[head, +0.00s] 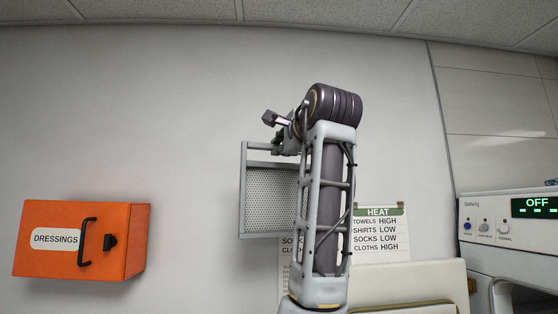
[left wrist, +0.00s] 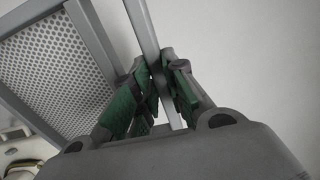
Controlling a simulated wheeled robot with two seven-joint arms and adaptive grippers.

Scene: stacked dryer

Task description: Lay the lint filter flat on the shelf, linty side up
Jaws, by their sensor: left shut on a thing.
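The lint filter (head: 268,188), a grey frame with a perforated mesh panel, is held up in front of the wall, roughly upright, in the head view. My left gripper (head: 283,140) is at its top edge, partly hidden by my arm. In the left wrist view, the green-padded fingers of my left gripper (left wrist: 155,92) are shut on a grey bar of the lint filter (left wrist: 55,75). The mesh lies to the left of the fingers. No lint can be made out on the face I see. My arm hides the filter's right part. I cannot identify the shelf. My right gripper is not in view.
An orange DRESSINGS box (head: 115,240) is on the wall at left. A HEAT chart (head: 380,238) hangs behind my arm. A white machine (head: 510,235) with a panel reading OFF stands at right. A beige panel (head: 425,282) is low beside it. The wall between box and filter is clear.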

